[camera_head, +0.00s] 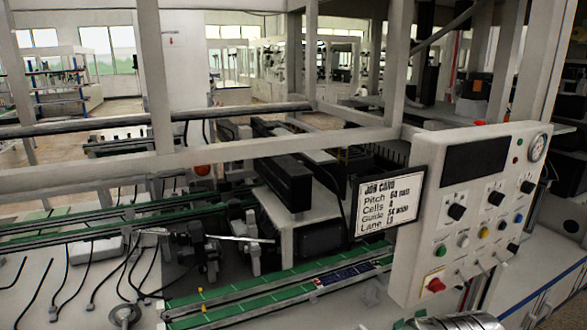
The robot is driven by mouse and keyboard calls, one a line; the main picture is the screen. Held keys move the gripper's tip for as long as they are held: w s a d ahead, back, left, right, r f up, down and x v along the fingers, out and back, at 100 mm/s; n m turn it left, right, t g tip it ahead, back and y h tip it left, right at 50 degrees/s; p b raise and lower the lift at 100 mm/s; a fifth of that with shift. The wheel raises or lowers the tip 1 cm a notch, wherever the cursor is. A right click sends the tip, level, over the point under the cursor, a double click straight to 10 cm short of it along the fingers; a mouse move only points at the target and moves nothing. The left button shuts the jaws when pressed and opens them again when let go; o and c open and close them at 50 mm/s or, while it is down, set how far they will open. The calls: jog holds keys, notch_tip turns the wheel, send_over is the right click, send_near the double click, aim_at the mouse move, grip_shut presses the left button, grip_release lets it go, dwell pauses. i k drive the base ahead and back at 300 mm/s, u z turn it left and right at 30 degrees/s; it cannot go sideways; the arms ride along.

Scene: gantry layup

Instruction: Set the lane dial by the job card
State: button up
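The job card (388,200) is a white sheet with a black frame at the left side of the control panel. It lists Pitch, Cells, Guide and Lane. The values are small and blurred; the Lane entry looks like L3 or 13, I cannot tell which. The control panel (423,222) is a pale upright box at the right. Black rotary knobs sit on it: a left knob (457,211), a middle knob (495,197) and a right knob (527,186). Another black knob (512,247) is lower right. Their labels are unreadable, so I cannot tell which is the lane dial.
A red knob (435,284) and a yellow button (484,232) are on the panel, with a dark screen (474,161) and a round gauge (537,148) above. Green conveyor lanes (240,300) run across the bench to the left. Pale frame beams (240,152) cross behind.

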aim_at(527, 188)
jog(key=z, duration=1.3)
